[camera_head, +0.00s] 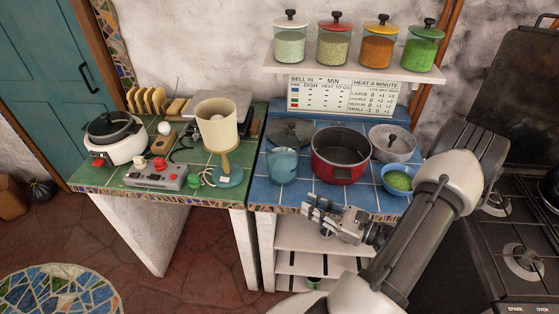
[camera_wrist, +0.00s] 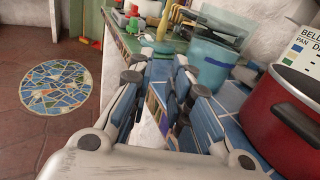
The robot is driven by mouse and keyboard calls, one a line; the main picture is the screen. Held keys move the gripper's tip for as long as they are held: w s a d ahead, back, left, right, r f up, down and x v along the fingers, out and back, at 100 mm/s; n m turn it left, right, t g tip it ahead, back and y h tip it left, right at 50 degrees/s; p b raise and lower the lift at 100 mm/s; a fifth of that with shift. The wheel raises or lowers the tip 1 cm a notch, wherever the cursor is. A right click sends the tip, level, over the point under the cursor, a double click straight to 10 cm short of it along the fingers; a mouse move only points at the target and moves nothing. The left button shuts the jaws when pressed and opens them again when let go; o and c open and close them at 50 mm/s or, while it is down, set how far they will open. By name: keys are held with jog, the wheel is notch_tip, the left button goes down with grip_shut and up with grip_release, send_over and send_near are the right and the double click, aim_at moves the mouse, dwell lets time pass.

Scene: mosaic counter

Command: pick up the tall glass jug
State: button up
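The glass jug (camera_head: 283,165) is a blue, see-through vessel standing upright near the front left of the blue tiled counter. In the wrist view the jug (camera_wrist: 211,66) is just beyond and to the right of my fingers, and its lower part is partly hidden by them. My gripper (camera_head: 312,207) is at the front edge of the blue counter, below and right of the jug in the head view. In the wrist view my gripper (camera_wrist: 160,70) has its fingers apart with nothing held between them.
A red pot (camera_head: 338,170) stands close to the jug's right. A lamp (camera_head: 218,128) stands on the green counter (camera_head: 185,202) to the left, across a narrow gap.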

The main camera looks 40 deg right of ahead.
jog(key=d+m+h, duration=0.1)
jog(key=b, duration=0.2)
send_near(271, 185)
jog(key=shift+t, duration=0.3)
jog(key=w, duration=0.4)
jog(key=shift+w+a+r, duration=0.25)
jog(key=shift+w+a, duration=0.1)
jog(key=shift+w, duration=0.05)
jog(key=w, duration=0.1)
jog(key=w+b, duration=0.1)
jog(key=w, duration=0.1)
jog(key=w+a, duration=0.1)
jog(key=w, duration=0.1)
jog(key=shift+w+r+b, duration=0.1)
jog(key=shift+r+b, duration=0.2)
jog(key=shift+b, duration=0.1)
jog(key=shift+w, duration=0.2)
jog(key=shift+c, duration=0.4)
grip_shut()
